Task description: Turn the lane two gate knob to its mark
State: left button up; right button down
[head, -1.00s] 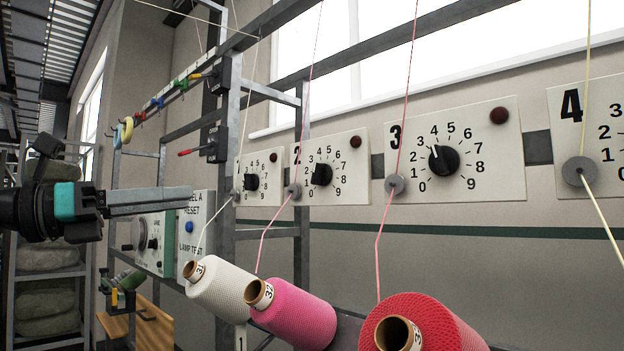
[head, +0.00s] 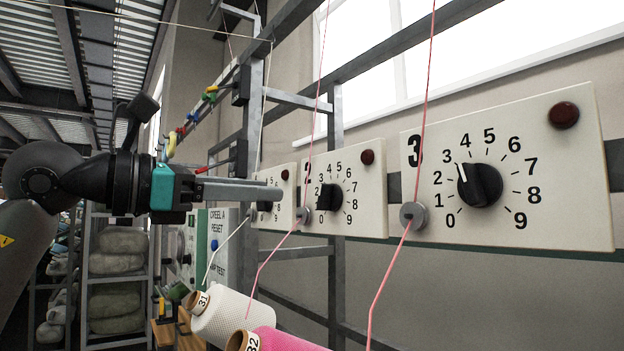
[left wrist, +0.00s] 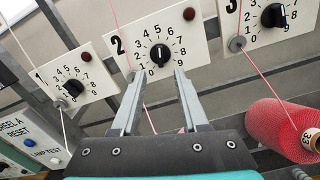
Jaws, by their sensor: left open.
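The lane two gate knob (head: 328,197) is a black round knob on a cream plate numbered 0 to 9, seen at a slant. It also shows in the left wrist view (left wrist: 160,54), where its white pointer line stands roughly upright. I cannot make out a separate target mark on its dial. My left gripper (head: 279,194) reaches in from the left, its grey fingers overlapping the lane one plate in the picture. In the left wrist view its two fingers (left wrist: 158,75) are apart and empty, with the tips just below the knob, not around it. My right gripper is not in view.
A grey thread guide (head: 302,215) with a pink thread sits at the plate's lower left. The lane three plate (head: 560,190) is to the right. White (head: 230,318) and pink (head: 280,340) yarn cones stand below. A steel frame post (head: 252,110) rises at left.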

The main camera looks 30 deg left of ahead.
aim_at(320, 193)
pick_arm(q)
jog(key=p+x, duration=0.2)
jog(key=x, duration=0.1)
jog(key=p+x, duration=0.2)
jog(key=x, duration=0.2)
jog(key=shift+w+d+r+p, duration=0.1)
jog(key=shift+w+r+p, duration=0.1)
jog(key=shift+p, duration=0.1)
jog(key=shift+w+d+f+p, duration=0.15)
jog(key=shift+w+d+p, duration=0.15)
jog(key=shift+w+p, duration=0.25)
jog(key=shift+w, duration=0.15)
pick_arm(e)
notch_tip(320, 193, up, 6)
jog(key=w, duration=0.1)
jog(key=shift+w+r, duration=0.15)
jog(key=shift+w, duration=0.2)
pick_arm(q)
grip_shut()
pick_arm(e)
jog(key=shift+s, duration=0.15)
